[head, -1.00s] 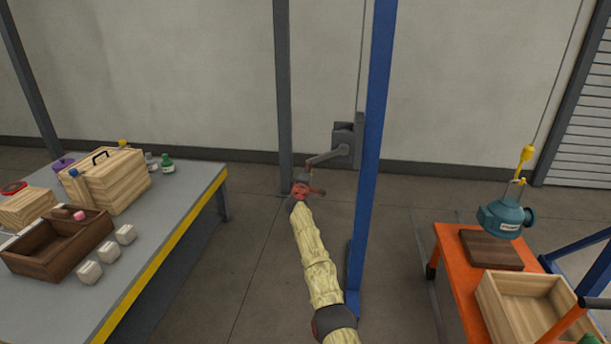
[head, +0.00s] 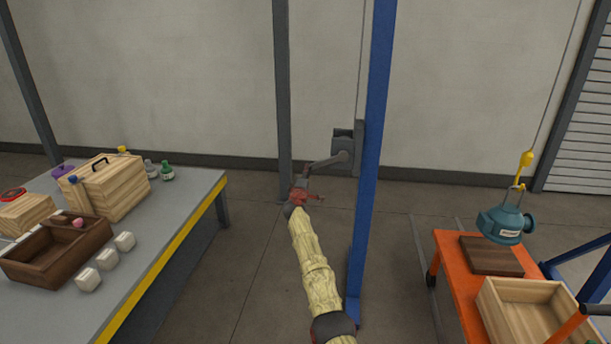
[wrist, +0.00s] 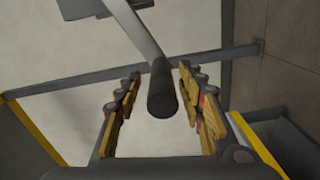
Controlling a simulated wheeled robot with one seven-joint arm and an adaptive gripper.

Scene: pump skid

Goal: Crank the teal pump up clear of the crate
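The teal pump (head: 503,225) hangs upright from a yellow hook (head: 525,160) on a cable at the right. In the head view it shows just beyond the open wooden crate (head: 500,325); no part of it shows inside the crate. The grey winch (head: 343,148) is on the blue post, its crank arm (head: 322,164) pointing left and slightly down. My gripper (head: 305,196) is at the crank's outer end. In the wrist view, the dark crank handle (wrist: 162,90) stands between my open fingers (wrist: 158,95), with gaps on both sides. The handle is mostly hidden in the head view.
The blue post (head: 373,120) stands close to the right of my arm. A grey table (head: 185,205) with wooden boxes and bottles is at the left. The orange cart (head: 450,270) carries the crate and a dark wooden block (head: 490,256). Open floor lies between.

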